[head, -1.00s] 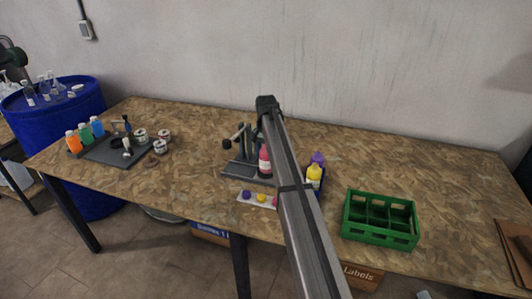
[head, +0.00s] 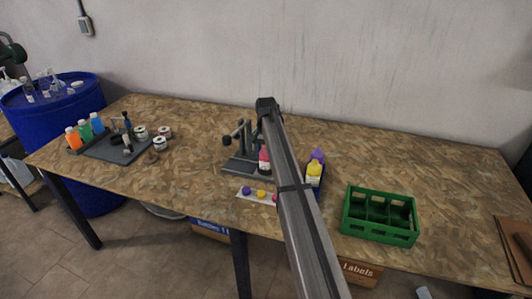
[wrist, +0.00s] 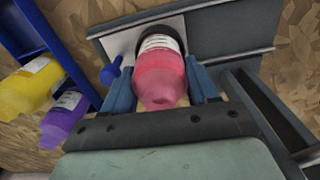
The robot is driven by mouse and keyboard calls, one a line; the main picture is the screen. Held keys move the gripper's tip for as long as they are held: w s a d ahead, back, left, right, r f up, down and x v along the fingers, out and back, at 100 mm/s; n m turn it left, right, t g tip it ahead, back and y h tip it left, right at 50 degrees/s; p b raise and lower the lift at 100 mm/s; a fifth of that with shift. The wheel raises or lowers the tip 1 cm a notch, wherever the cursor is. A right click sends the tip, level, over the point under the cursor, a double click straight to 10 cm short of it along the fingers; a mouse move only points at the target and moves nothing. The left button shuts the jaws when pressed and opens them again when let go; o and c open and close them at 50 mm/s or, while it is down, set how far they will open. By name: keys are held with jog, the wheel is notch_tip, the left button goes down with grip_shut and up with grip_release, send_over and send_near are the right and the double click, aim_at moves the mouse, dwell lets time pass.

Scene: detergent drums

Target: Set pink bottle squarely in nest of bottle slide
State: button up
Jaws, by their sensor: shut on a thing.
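The pink bottle (head: 264,160) stands at the grey bottle slide (head: 240,170), just left of my arm in the head view. In the wrist view my gripper (wrist: 165,88) is shut on the pink bottle (wrist: 160,75), with a blue finger on each side. Its white label faces the far side. A dark curved rim (wrist: 158,32) shows around the bottle's far end, over the light plate of the slide (wrist: 118,42). I cannot tell whether the base is fully seated, as the body hides it. My arm hides the gripper in the head view.
A blue holder (head: 314,187) with a yellow bottle (head: 314,173) and a purple bottle (head: 317,155) stands close on the right. A green crate (head: 379,215) is farther right. A light strip with coloured caps (head: 258,195) lies in front. A knobbed lever (head: 232,139) rises on the slide's left.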

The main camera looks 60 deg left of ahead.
jog(key=o, duration=1.3)
jog(key=shift+o, duration=0.3)
jog(key=shift+o, duration=0.7)
jog(key=shift+r, duration=3.75)
